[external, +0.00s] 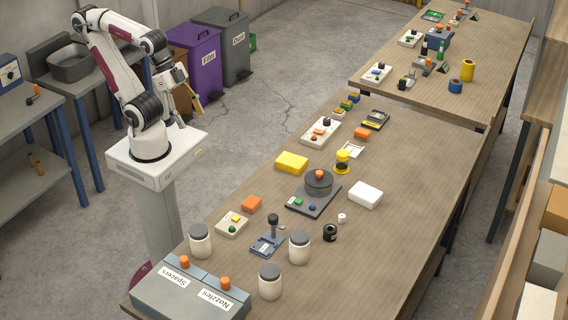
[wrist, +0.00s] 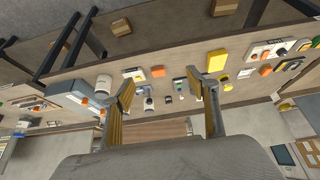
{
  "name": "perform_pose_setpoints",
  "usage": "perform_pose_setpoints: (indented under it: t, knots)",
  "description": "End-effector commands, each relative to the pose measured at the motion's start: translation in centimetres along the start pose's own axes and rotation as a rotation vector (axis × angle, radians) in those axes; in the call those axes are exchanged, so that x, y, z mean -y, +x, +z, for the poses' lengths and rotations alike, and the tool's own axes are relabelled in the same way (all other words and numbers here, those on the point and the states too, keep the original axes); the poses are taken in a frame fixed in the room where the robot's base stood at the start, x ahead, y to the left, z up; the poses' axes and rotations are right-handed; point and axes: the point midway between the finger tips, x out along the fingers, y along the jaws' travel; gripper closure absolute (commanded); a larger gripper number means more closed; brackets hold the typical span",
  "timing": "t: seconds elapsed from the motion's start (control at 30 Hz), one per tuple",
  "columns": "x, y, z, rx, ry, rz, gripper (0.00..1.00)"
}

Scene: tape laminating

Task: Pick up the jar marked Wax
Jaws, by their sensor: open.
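Three white jars with grey lids stand upright at the near end of the long wooden table in the external view: a left one (external: 200,241), a right one (external: 299,247) and a front one (external: 270,282). No label shows on any of them, so I cannot tell which is marked Wax. My gripper (external: 190,102) is up beside my arm, away from the table and well apart from the jars. In the wrist view its two fingers (wrist: 166,96) are spread wide with nothing held. A white jar (wrist: 103,83) also shows there beside the left finger.
A grey bin unit (external: 190,295) labelled Spacers and Nozzles sits at the table's near end, close to the jars. A small lever press (external: 268,240), an orange block (external: 251,204) and a black pot (external: 330,233) stand nearby. The table's right side is mostly clear.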

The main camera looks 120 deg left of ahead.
Motion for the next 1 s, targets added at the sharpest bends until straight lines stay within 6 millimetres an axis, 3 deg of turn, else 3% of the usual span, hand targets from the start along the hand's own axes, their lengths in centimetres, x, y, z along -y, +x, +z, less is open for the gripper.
perform_pose_setpoints:
  t: [0.27,0.47,0.67,1.0]
  knots:
    - [0.1,0.0,-0.2,-0.002,0.0,-0.003,0.42]
    - [0.9,0.4,-2.0,-0.027,0.001,-0.031,0.42]
    - [2.6,1.2,-6.3,-0.089,0.013,-0.09,0.42]
    - [5.2,3.3,-15.4,-0.229,0.063,-0.176,0.42]
